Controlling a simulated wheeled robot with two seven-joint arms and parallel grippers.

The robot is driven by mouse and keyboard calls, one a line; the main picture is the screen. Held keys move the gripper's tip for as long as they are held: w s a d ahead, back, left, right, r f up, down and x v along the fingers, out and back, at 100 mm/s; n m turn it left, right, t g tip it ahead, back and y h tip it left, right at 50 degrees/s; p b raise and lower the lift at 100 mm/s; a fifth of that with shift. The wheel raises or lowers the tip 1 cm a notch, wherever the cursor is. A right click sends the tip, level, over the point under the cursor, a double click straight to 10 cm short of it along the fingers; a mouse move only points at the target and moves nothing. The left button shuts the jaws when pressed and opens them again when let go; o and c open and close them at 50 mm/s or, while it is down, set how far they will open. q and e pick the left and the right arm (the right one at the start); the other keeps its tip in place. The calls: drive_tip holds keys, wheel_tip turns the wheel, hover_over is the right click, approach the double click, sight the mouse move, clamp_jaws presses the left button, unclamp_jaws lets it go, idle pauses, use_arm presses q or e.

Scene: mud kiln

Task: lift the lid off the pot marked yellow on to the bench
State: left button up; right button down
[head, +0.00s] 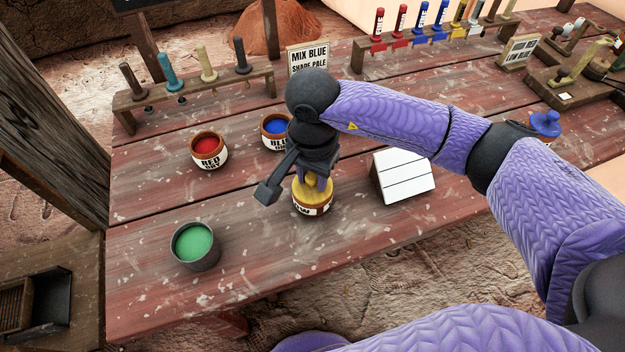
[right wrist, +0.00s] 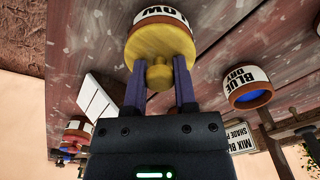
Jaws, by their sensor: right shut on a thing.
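The pot marked yellow (head: 312,207) stands on the red wooden bench (head: 250,232), partly hidden under my right gripper. Its label, partly readable, also shows in the right wrist view (right wrist: 160,17). Its yellow lid (head: 322,190) appears to sit on the pot, with a round knob on top. In the right wrist view the lid (right wrist: 160,45) faces me, and its knob is between my two fingers. My right gripper (head: 312,180) comes down from above and is shut on the lid's knob. My left gripper is not in view.
An open red pot (head: 208,152) and an open blue pot (head: 275,127) stand behind the yellow pot. A grey cup of green paint (head: 196,246) is at front left. A white sloped board (head: 404,176) stands to the right. The front middle of the bench is clear.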

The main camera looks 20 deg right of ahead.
wheel_tip(320, 180, up, 10)
drive_tip(key=shift+f+p, duration=0.1)
drive_tip(key=shift+p, duration=1.15)
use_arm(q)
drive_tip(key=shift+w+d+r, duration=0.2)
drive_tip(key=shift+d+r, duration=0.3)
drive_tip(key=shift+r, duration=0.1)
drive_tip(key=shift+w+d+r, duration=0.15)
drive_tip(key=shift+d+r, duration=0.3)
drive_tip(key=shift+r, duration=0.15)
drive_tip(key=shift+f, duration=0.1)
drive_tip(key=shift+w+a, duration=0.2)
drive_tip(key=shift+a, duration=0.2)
